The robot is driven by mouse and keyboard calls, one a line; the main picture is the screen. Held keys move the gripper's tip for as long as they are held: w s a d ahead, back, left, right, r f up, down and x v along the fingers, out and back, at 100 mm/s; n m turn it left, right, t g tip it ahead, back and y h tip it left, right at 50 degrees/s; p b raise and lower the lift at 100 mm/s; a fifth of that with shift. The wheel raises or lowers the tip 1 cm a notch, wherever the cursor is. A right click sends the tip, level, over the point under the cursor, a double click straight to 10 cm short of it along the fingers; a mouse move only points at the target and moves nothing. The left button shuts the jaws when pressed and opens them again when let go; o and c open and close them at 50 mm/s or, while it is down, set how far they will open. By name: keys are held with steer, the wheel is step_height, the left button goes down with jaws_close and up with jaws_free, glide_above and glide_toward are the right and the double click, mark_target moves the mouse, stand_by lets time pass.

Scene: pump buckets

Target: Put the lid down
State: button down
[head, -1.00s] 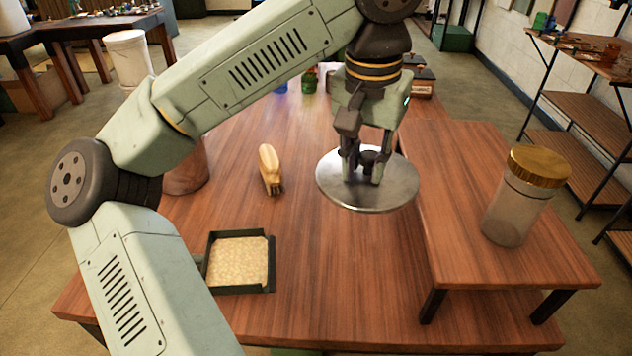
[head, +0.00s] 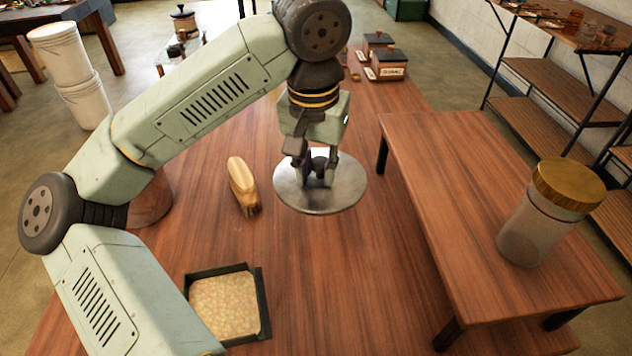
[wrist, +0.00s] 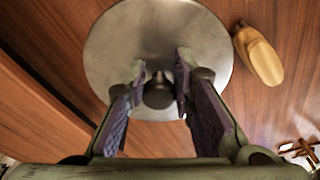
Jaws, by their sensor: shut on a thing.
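The lid (head: 346,190) is a round, flat, grey metal disc with a dark knob (wrist: 158,94) at its centre. My gripper (head: 319,178) points down over the middle of the lid and is shut on the knob. In the wrist view, the two fingers of my gripper (wrist: 158,90) stand on either side of the knob, and the lid (wrist: 120,50) shows beyond them. The lid looks level, over the brown wooden table (head: 330,290). I cannot tell whether its underside touches the table.
A wooden brush (head: 243,186) stands just left of the lid. A dark square tray (head: 264,300) is in front. A raised wooden stand (head: 440,180) with a gold-lidded jar (head: 535,220) is at right. Labelled boxes (head: 388,65) are at the back. The front middle is clear.

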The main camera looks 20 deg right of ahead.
mark_target(316, 182)
step_height(316, 182, down, 4)
steer(key=shift+r+p, duration=0.2)
steer(key=shift+p, duration=0.1)
steer(key=shift+f+b, duration=0.3)
steer(key=shift+b, duration=0.2)
steer(key=shift+f+b, duration=0.3)
steer(key=shift+b, duration=0.15)
steer(key=c, duration=1.3)
jaws_free()
steer(key=shift+c, duration=0.2)
steer(key=shift+r, duration=0.15)
